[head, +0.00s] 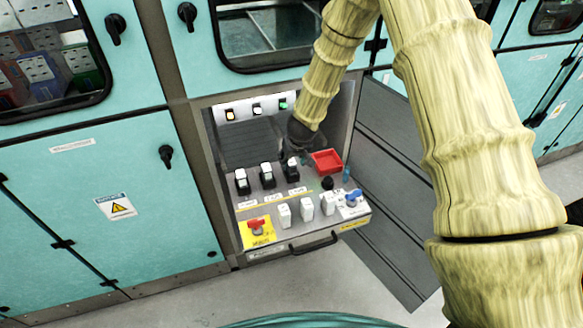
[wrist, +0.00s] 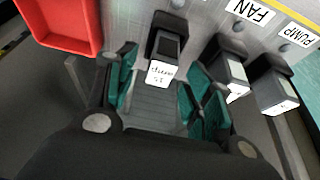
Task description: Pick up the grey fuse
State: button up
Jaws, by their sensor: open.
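A dark grey fuse-like module (wrist: 167,42) with a white printed label stands on the panel. In the wrist view it is in line with the gap between my fingers; in the head view it is the rightmost of three dark modules (head: 291,165), partly hidden by my gripper. My gripper (wrist: 163,66) is open, its teal-padded fingers on either side of the label end. I cannot tell whether they touch it. In the head view my dark gripper (head: 302,148) is over the panel's back right.
Two similar modules (wrist: 228,65) (wrist: 273,84) stand to the right in the wrist view, by FAN and PUMP labels. A red tray (wrist: 58,25) is at left.

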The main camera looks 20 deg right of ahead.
jog(key=shift+x, duration=1.1)
jog(key=shift+c, duration=0.2)
jog(key=c, duration=1.1)
